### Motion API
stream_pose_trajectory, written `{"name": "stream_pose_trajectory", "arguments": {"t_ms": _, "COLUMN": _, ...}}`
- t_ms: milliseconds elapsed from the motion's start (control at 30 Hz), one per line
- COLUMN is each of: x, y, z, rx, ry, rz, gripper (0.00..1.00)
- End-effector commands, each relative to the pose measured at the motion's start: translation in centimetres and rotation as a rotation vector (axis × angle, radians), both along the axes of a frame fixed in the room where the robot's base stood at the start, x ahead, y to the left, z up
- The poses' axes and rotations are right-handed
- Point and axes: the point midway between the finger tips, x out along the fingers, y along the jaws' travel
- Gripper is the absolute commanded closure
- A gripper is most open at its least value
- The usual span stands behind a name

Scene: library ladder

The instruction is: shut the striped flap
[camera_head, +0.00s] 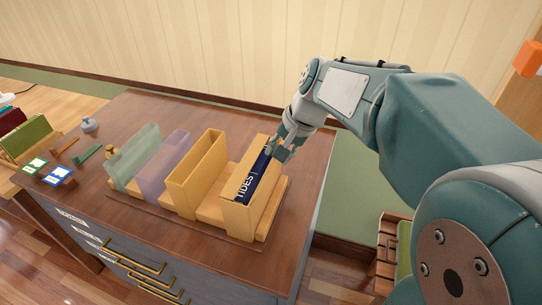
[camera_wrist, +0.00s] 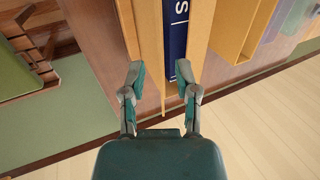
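I cannot make out a striped flap in either view. My gripper (camera_head: 283,150) is at the far end of the rightmost tan box, in which a dark blue book (camera_head: 251,178) marked TIDES stands. In the wrist view my gripper (camera_wrist: 160,75) has its two fingers apart, with nothing visibly clamped between them. The tan box (camera_wrist: 148,45) lies beneath and between the fingers, and the blue book (camera_wrist: 176,35) shows beside the right fingertip. Whether the fingers touch the box or book cannot be told.
Green (camera_head: 132,166), purple (camera_head: 162,172) and yellow (camera_head: 196,174) boxes stand left of the tan box on a wooden-topped cabinet (camera_head: 130,215) with brass-handled drawers. Small tools and cards lie at left. A wooden crate (camera_head: 386,248) stands low at right. The cabinet's front strip is clear.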

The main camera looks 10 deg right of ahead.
Motion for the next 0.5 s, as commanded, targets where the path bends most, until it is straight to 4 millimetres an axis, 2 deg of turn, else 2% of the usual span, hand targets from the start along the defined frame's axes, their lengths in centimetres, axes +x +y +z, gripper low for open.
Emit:
{"name": "stream_pose_trajectory", "arguments": {"t_ms": 100, "x": 0.3, "y": 0.7, "z": -1.8, "rx": 0.001, "ry": 0.003, "rz": 0.002, "gripper": 0.6}}
{"name": "stream_pose_trajectory", "arguments": {"t_ms": 200, "x": 0.6, "y": 1.0, "z": -2.7, "rx": 0.001, "ry": 0.001, "rz": 0.002, "gripper": 0.6}}
{"name": "stream_pose_trajectory", "arguments": {"t_ms": 500, "x": 0.7, "y": 1.2, "z": -3.3, "rx": 0.0, "ry": 0.0, "rz": 0.001, "gripper": 0.6}}
